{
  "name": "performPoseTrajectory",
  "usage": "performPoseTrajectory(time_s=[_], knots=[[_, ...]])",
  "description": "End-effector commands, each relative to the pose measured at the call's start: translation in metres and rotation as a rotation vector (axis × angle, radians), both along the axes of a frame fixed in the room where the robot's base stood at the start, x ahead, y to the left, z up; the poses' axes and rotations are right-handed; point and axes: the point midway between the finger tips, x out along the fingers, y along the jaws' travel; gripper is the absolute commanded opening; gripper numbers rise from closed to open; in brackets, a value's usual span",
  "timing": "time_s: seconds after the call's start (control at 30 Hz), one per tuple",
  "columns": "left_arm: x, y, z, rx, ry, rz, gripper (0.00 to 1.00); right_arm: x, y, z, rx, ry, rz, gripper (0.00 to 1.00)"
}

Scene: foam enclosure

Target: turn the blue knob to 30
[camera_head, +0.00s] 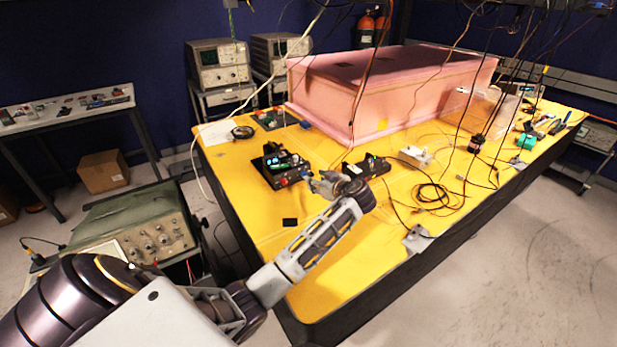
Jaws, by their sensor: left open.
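A black box device (281,172) with small lit parts and a red spot stands near the middle of the yellow table. A second, lower black box (367,167) stands to its right. I cannot make out a blue knob for certain; the parts are too small, and my gripper hides some of the front. My left arm reaches in from the lower left over the table. My left gripper (318,182) is open and empty, just in front of the right end of the first box. I cannot tell whether it touches. My right gripper is out of view.
A large pink foam enclosure (390,88) fills the back of the yellow table (350,270). Coiled black cables (437,192) and a small white box (415,155) lie at the right. Wires hang from above. A green instrument (135,225) stands at the left. The table's front is mostly clear.

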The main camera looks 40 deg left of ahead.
Motion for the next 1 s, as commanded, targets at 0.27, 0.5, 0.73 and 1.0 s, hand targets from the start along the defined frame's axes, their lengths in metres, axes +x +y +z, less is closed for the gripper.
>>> performPoseTrajectory(time_s=[0.27, 0.5, 0.73, 1.0], knots=[[0.014, 0.032, -0.013, 0.001, 0.001, 0.003, 0.42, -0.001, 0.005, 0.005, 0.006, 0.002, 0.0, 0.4], [0.023, 0.051, -0.023, 0.0, 0.001, 0.002, 0.42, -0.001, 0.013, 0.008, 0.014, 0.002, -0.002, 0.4], [0.026, 0.057, -0.026, 0.0, 0.0, 0.001, 0.42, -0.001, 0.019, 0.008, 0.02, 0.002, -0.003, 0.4], [0.026, 0.057, -0.026, -0.001, 0.0, 0.001, 0.39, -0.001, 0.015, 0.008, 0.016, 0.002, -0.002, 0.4]])
